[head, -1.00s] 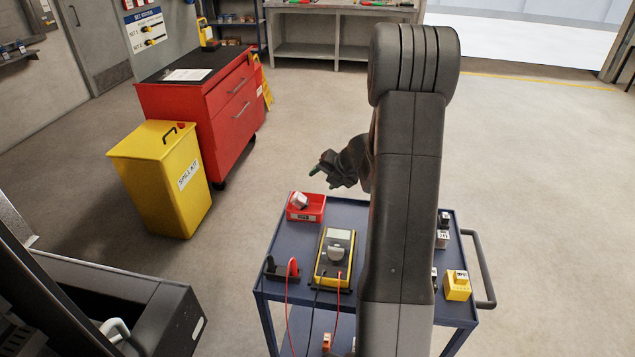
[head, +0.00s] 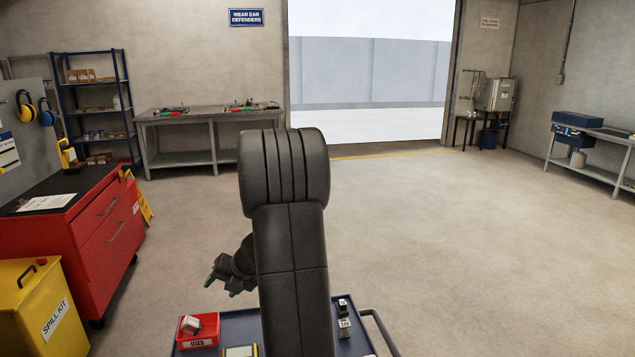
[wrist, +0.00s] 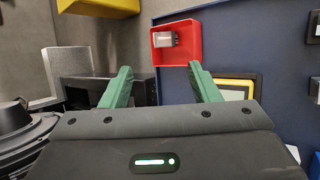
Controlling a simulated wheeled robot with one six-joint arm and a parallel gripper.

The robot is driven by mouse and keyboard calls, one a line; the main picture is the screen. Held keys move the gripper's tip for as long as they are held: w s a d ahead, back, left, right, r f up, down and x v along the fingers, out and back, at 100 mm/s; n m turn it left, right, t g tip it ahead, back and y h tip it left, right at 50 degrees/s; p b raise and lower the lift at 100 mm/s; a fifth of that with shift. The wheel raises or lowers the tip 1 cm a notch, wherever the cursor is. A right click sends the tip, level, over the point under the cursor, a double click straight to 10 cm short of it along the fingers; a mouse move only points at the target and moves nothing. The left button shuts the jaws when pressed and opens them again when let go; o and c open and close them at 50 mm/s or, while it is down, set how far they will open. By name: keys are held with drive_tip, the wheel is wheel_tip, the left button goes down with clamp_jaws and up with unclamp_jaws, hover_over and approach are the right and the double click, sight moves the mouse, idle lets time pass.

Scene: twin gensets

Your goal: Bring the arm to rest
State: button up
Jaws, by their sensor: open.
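My gripper (wrist: 162,85) shows in the wrist view with its two green fingers spread apart and nothing between them. It points down over the left edge of the blue cart (wrist: 230,35). In the head view my gripper (head: 212,282) is small, left of my upright arm, above the cart (head: 233,325). A red bin (head: 207,336) labelled USED stands on the cart and holds a small pale block (head: 190,325). The bin also shows in the wrist view (wrist: 176,57), beyond the fingertips.
A yellow spill kit bin (head: 45,310) and a red tool cabinet (head: 95,235) stand at the left. A workbench (head: 205,118) and blue shelving (head: 98,100) line the back wall. The floor (head: 440,230) at the right is clear.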

drive_tip(key=a+r+p+x, duration=0.1)
drive_tip(key=p+x, duration=0.1)
drive_tip(key=x, duration=0.8)
drive_tip(key=shift+w+a, duration=0.35)
drive_tip(key=shift+a, duration=0.05)
drive_tip(key=shift+r, duration=0.1)
